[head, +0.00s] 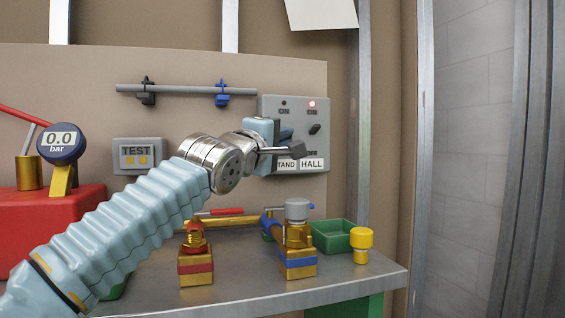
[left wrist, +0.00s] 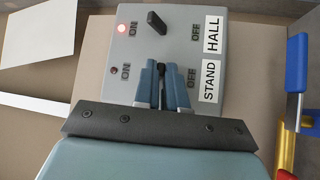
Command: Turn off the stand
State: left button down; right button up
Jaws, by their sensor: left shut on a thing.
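A grey switch panel (head: 294,110) on the wall has two dark knobs with ON and OFF marks, labelled STAND and HALL. My left gripper (left wrist: 161,80) is shut on the STAND knob (left wrist: 161,68); its fingers hide most of the knob, so I cannot read its exact setting. The STAND lamp (left wrist: 113,70) looks dark. The HALL knob (left wrist: 157,22) is free and its lamp (left wrist: 120,28) glows red. In the head view my left gripper (head: 286,136) covers the panel's left part and some of the STAND label (head: 286,164). My right gripper is not in view.
A workbench (head: 345,272) below holds brass valve fittings (head: 299,262), a green tray (head: 330,236) and a yellow-capped part (head: 361,240). A red box with a gauge (head: 62,145) reading 0.0 bar stands left. A TEST box (head: 138,152) and a grey rail (head: 185,90) are on the wall.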

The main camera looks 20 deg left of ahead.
pick_arm(q)
jog(key=shift+w+a+f+m+t+h+b, duration=0.15)
jog(key=shift+f+m+t+h+b, duration=0.4)
jog(key=shift+m+b, duration=0.55)
jog(key=c, duration=1.5)
grip_release()
jog(key=b+v, duration=0.4)
jog(key=v, duration=0.9)
jog(key=shift+s+f, duration=0.2)
jog(key=shift+s, duration=0.15)
